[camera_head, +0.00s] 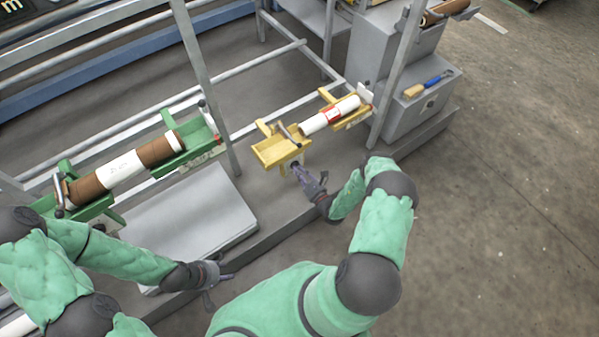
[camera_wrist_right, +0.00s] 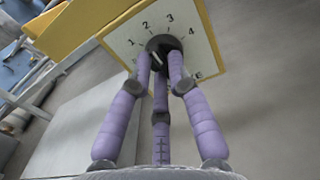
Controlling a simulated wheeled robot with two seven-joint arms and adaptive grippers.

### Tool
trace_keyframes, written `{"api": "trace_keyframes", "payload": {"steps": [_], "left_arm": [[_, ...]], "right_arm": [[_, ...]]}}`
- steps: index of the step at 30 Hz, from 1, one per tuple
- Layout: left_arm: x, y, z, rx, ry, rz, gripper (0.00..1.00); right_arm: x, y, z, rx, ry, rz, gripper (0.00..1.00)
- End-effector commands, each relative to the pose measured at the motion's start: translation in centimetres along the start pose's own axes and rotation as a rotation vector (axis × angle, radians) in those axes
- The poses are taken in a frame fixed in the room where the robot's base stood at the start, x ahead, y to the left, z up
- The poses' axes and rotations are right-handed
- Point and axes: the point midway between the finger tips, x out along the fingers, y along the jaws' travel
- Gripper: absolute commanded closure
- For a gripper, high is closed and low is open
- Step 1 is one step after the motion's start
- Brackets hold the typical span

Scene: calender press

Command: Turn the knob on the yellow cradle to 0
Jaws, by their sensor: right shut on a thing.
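The yellow cradle (camera_head: 270,157) stands right of centre in the head view and bears a white roll with a red label (camera_head: 332,115). In the right wrist view, a white dial plate (camera_wrist_right: 204,62) with a yellow edge carries the numbers 1, 2, 3 and 4. A dark round knob (camera_wrist_right: 160,42) sits at its middle. A pale mark shows on the knob between the fingers, but its exact reading is unclear. My right gripper (camera_wrist_right: 163,58) is shut on the knob; it also shows below the cradle in the head view (camera_head: 299,170). My left gripper (camera_head: 222,288) is open and empty, away from the cradle.
A green cradle (camera_head: 185,158) with a brown and white roll (camera_head: 120,170) stands at the left. A grey slab (camera_head: 190,215) lies between it and my arms. An upright grey post (camera_head: 207,80) rises left of the yellow cradle. A blue-handled brush (camera_head: 428,84) lies on the grey cabinet.

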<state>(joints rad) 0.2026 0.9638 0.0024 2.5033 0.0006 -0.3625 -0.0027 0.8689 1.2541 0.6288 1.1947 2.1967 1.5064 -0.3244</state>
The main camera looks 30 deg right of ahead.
Motion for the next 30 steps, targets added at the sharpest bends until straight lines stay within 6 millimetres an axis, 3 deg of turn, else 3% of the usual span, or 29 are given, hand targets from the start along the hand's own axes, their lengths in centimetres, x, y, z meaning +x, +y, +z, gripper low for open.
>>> {"api": "trace_keyframes", "payload": {"steps": [11, 30], "left_arm": [[-0.4, 0.1, 0.0, 0.000, 0.000, 0.000, 0.60], [-1.2, 0.4, 0.0, 0.000, 0.000, 0.000, 0.60]], "right_arm": [[0.0, 0.0, 0.0, -0.234, 0.000, 0.000, 1.00], [0.0, -0.1, -0.3, -0.842, 0.001, 0.000, 1.00]]}}
